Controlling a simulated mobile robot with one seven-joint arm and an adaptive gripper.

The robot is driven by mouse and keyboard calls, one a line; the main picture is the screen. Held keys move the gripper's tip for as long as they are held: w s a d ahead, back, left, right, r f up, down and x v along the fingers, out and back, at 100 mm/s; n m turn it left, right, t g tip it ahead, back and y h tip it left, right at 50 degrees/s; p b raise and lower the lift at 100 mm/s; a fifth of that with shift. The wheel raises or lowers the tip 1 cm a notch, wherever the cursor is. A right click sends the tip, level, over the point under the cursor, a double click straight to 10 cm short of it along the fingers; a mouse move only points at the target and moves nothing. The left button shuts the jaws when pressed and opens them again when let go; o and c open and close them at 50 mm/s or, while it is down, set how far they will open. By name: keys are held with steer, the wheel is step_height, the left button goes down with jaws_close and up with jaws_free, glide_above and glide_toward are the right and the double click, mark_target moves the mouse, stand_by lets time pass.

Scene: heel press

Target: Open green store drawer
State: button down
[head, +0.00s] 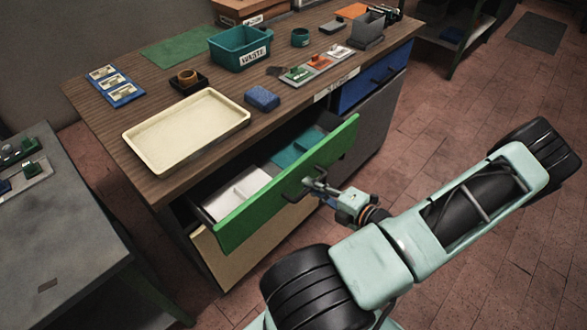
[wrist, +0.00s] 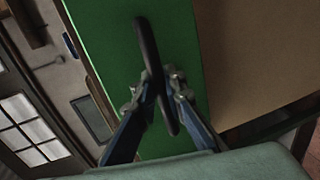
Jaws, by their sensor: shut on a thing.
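The green store drawer (head: 240,215) is pulled out from the front of the wooden workbench in the head view, so its inside shows. White and teal compartments are visible in it. Its dark bar handle (head: 292,188) is on the green front. My gripper (head: 318,186) is at the handle and shut on it. In the wrist view the dark handle (wrist: 147,45) passes between the two fingers of my gripper (wrist: 158,92), with the green front (wrist: 105,50) behind. The exact finger contact is small in the head view.
A cream tray (head: 187,130), a blue block (head: 262,98) and a teal waste bin (head: 240,48) stand on the workbench top (head: 150,85). A blue drawer (head: 372,82) is farther right. A grey table (head: 60,225) stands at the left. Brick floor (head: 440,120) is clear to the right.

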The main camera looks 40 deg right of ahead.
steer(key=f+v, duration=0.3)
steer(key=v, duration=1.1)
steer(key=shift+s+d, duration=0.15)
steer(key=shift+s, duration=0.55)
steer(key=c, duration=2)
jaws_free()
steer(key=v, duration=1.2)
steer(key=shift+d, duration=0.1)
steer(key=shift+r, duration=0.1)
